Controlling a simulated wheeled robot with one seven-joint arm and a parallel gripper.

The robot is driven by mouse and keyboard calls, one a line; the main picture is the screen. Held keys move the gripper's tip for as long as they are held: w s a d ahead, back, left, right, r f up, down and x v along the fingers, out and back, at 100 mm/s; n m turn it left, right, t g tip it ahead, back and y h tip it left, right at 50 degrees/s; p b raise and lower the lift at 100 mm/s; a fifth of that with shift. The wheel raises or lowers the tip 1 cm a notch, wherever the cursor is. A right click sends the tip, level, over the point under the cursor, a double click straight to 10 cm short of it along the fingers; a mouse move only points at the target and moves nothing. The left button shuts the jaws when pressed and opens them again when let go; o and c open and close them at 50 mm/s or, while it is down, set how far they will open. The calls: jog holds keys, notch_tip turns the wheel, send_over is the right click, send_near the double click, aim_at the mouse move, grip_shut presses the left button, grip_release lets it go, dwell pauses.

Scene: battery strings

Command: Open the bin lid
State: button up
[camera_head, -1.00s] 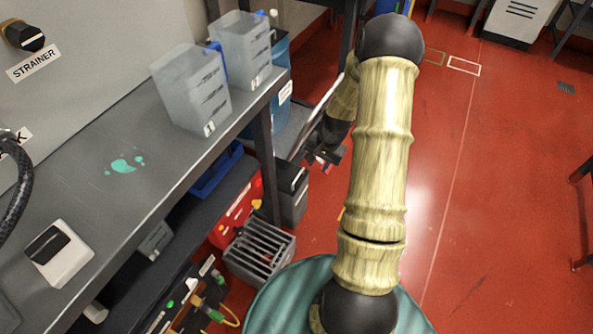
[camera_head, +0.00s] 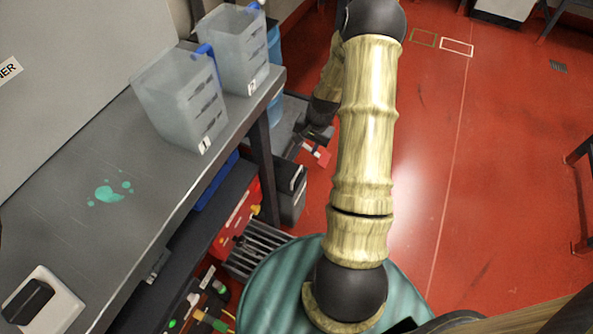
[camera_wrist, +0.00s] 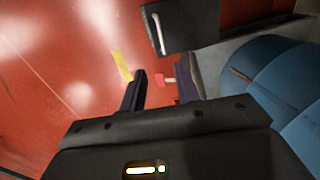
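A dark box with a dark top, which looks like the bin (camera_head: 291,196), stands on the floor beside the bench leg in the head view. In the wrist view, a dark panel with a pale bar handle (camera_wrist: 183,22) lies ahead of the fingertips, likely its lid; it looks shut. My gripper (camera_wrist: 163,82) is open, its two dark fingers apart. In the head view my gripper (camera_head: 308,146) is small and partly hidden, above and beyond the bin.
A slatted grey crate (camera_head: 256,247) and red case (camera_head: 236,220) sit below. A blue rounded container (camera_wrist: 285,85) is close right of my gripper.

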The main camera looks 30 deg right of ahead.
jog(key=b, duration=0.5)
send_over(298, 181)
notch_tip(298, 181, down, 17)
jog(key=shift+w+a+f, duration=0.1)
jog(key=shift+w, duration=0.05)
grip_shut()
